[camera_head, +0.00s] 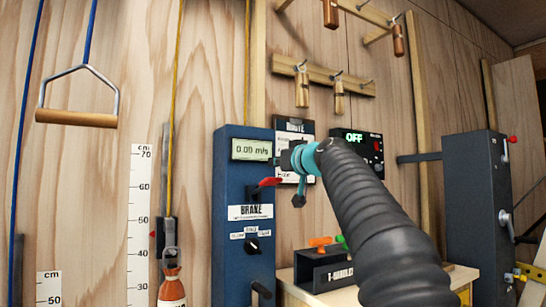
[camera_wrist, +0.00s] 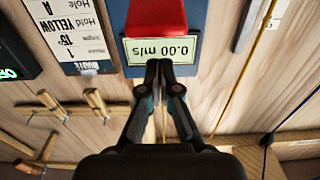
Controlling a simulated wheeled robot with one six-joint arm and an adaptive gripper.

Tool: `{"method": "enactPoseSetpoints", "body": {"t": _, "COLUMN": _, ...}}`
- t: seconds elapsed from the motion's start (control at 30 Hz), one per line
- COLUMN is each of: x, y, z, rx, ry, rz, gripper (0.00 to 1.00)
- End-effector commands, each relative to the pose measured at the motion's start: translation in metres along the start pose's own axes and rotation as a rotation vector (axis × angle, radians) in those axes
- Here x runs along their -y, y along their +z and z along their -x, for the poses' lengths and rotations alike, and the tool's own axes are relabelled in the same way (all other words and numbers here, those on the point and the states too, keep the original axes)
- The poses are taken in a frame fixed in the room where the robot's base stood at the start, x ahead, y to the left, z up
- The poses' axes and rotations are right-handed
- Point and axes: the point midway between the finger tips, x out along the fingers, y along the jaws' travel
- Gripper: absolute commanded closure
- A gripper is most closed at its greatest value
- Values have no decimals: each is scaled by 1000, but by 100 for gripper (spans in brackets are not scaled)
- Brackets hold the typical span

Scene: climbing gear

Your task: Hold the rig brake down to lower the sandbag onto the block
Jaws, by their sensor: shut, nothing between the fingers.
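The rig brake is a red lever (camera_head: 268,182) on the front of a blue box, above the BRAKE label. It also shows large at the top of the wrist view (camera_wrist: 156,15). The display (camera_head: 251,149) reads 0.00 m/s. The sandbag (camera_head: 172,287), orange-red, hangs from the yellow rope at the lower edge of the head view, beside a cm scale. The block is not in view. My gripper (camera_wrist: 160,68) is shut and empty, its tips in front of the display in the wrist view and apart from the lever. In the head view my arm partly hides it.
A black T-handle holder (camera_head: 325,268) stands on a wooden ledge right of the blue box. A dark cabinet (camera_head: 477,215) with levers is at the right. A trapeze bar (camera_head: 76,118) hangs at upper left. Wooden handles hang on pegs above the box.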

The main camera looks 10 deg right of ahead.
Motion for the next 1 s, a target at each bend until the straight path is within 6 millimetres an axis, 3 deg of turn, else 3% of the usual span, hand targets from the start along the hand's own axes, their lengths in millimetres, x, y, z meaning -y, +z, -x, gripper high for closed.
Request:
{"method": "enactPoseSetpoints", "body": {"t": 0.27, "x": 0, "y": 22, "z": 7, "rx": 1, "ry": 0, "rz": -1, "gripper": 100}}
{"method": "enactPoseSetpoints", "body": {"t": 0.67, "x": 0, "y": 24, "z": 8, "rx": 1, "ry": 1, "rz": 0, "gripper": 100}}
{"method": "enactPoseSetpoints", "body": {"t": 0.7, "x": 14, "y": 25, "z": 4, "rx": 1, "ry": -3, "rz": 0, "gripper": 100}}
{"method": "enactPoseSetpoints", "body": {"t": 0.83, "x": 4, "y": 27, "z": 7, "rx": -4, "ry": -1, "rz": 0, "gripper": 100}}
{"method": "enactPoseSetpoints", "body": {"t": 1.0, "x": 11, "y": 35, "z": 7, "rx": -30, "ry": -15, "rz": -1, "gripper": 100}}
